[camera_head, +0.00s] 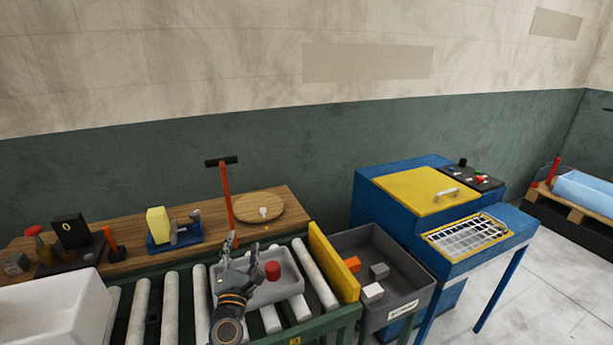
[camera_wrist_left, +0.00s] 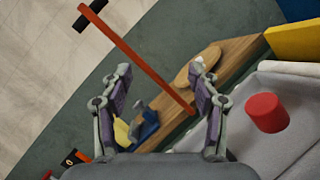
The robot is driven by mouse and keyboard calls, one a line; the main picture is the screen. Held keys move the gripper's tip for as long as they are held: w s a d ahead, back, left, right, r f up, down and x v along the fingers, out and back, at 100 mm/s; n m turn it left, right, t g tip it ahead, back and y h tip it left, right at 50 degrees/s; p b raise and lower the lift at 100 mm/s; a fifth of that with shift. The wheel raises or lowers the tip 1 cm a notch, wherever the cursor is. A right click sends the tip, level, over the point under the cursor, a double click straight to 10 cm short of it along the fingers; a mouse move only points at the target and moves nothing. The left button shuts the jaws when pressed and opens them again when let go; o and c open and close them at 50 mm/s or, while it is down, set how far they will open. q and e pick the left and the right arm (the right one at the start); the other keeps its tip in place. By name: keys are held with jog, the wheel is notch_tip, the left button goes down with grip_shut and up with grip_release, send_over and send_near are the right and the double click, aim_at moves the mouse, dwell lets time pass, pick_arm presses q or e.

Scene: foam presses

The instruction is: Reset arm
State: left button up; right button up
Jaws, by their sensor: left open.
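My left gripper (camera_head: 232,243) is over the left part of a grey tray (camera_head: 287,288) on the roller conveyor in the head view. Its fingers point up and away, toward the wooden bench. In the left wrist view the two fingers of the gripper (camera_wrist_left: 161,75) stand wide apart with nothing between the tips. A red cylinder (camera_head: 273,270) is in the tray, just right of the gripper and apart from it. It also shows in the left wrist view (camera_wrist_left: 267,112), right of the fingers. My right gripper is in neither view.
A red lever (camera_head: 227,195) with a black crossbar rises behind the gripper. A round wooden board (camera_head: 272,208) lies on the bench. A yellow plate (camera_head: 333,262) ends the conveyor. A dark bin (camera_head: 414,272) with a few blocks stands right, before a blue machine (camera_head: 369,210). A white tub (camera_head: 48,312) is front left.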

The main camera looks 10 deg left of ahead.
pick_arm(q)
jog(key=s+d+f+m+g+h, duration=0.85)
jog(key=s+d+f+m, duration=0.2)
jog(key=m, duration=1.15)
jog(key=s+a+f+m+g+y, duration=0.3)
jog(key=s+a+m+g, duration=0.1)
jog(key=s, duration=0.5)
jog(key=s+a+f+m+g+y, duration=0.3)
jog(key=s+a+f+m+g, duration=0.1)
jog(key=s, duration=0.5)
jog(key=s+a+f+g, duration=0.1)
jog(key=s+a+f, duration=0.1)
jog(key=f, duration=1.2)
jog(key=s+a+f+g, duration=0.1)
jog(key=s+a+f, duration=0.1)
jog(key=f, duration=1.2)
jog(key=s+f, duration=1.4)
jog(key=s, duration=0.3)
jog(key=shift+s+a+f+n, duration=0.2)
jog(key=shift+s+a+n, duration=0.1)
jog(key=shift+a, duration=0.1)
